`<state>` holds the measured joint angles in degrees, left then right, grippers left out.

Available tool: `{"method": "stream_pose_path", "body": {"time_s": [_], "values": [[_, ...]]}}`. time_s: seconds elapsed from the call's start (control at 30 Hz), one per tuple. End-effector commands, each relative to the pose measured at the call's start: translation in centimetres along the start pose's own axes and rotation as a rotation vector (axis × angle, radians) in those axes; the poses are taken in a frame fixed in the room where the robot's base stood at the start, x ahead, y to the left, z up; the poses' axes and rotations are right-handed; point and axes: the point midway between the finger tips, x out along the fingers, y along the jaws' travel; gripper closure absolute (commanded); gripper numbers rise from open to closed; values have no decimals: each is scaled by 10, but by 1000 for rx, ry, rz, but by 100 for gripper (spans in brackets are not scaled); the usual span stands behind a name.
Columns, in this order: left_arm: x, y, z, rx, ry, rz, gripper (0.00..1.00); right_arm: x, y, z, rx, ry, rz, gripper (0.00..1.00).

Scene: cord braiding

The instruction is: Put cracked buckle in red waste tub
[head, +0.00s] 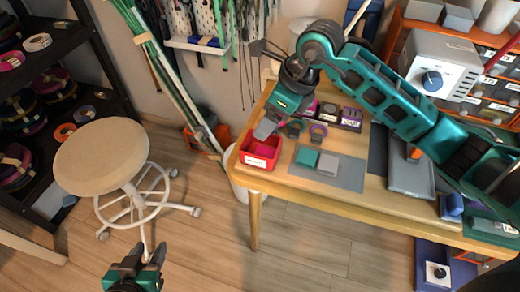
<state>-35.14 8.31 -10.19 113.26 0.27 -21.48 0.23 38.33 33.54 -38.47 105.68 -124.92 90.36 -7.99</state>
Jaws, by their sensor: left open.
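The red waste tub (248,160) stands at the left front corner of the wooden table, with a white label on its front. Something magenta (265,151) lies inside it; I cannot tell what it is. I cannot make out which thing is the cracked buckle. Small ring-shaped pieces, one teal (294,128) and one purple (318,131), lie right of the tub. My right gripper (266,128) hangs just above the tub's back edge, pointing down; its jaws and anything between them are unclear. My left gripper (148,255) is open at the bottom left, above the floor, far from the table.
A grey mat (345,172) holds a teal block (306,157) and a grey block (328,165). Dark labelled trays (350,119) stand behind it. A round stool (102,155) stands left of the table. A white bin (236,185) is under the table's left edge. Floor between is clear.

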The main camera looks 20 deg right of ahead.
Motion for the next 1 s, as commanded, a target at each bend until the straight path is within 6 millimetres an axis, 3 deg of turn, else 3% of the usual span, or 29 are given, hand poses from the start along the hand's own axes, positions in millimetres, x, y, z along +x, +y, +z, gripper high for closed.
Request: {"method": "stream_pose_path", "body": {"time_s": [0.17,0.63,0.8,1.0], "values": [[-1,0,0,0,-2,-1,57,-15,-1,0,0,-2,-4,22],[-4,-3,2,3,-8,-7,57,-110,-1,1,-1,-2,-5,22],[-4,-4,4,3,-13,-9,57,-126,0,0,0,-1,-1,22],[-4,-4,4,3,-12,-9,57,-129,0,0,0,0,0,22]]}}
